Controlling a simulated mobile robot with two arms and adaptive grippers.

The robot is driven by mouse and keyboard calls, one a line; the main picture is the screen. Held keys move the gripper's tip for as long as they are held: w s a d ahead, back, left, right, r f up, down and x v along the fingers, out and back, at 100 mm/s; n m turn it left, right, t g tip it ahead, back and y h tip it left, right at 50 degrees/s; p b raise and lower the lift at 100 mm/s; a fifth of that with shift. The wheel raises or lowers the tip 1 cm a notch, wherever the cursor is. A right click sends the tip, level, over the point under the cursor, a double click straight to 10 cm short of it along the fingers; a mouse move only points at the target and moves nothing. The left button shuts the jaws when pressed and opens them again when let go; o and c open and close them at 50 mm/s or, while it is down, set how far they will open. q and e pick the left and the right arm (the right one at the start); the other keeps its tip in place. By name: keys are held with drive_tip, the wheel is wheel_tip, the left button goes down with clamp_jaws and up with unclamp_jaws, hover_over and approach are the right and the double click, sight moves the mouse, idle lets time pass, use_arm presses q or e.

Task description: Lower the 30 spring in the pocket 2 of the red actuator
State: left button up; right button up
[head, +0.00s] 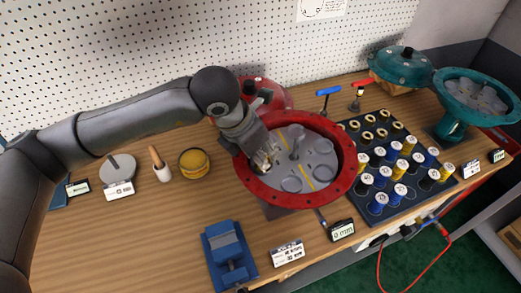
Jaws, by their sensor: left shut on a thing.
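The red actuator (346,185) is an open round housing with a bolt-hole flange and a grey plate (318,160) inside. The plate has round pockets, a central stem and yellow marks. My left gripper (264,160) reaches down over the left side of the plate, inside the red rim. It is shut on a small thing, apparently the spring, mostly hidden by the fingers. Its number does not show. I cannot tell if it touches the pocket floor, and pocket numbers are not readable. My right gripper is not in view.
A dark tray (408,203) of several blue, yellow and white springs stands right of the actuator. A teal actuator (452,128) is at the far right. A blue vise (228,250), a 0 mm display (342,231) and a yellow roll (194,162) stand nearby. Bare wood lies front left.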

use_arm(q)
drive_tip(key=o, duration=1.2)
drive_tip(key=shift+o, duration=0.2)
drive_tip(key=v, duration=1.2)
drive_tip(key=shift+s, duration=0.1)
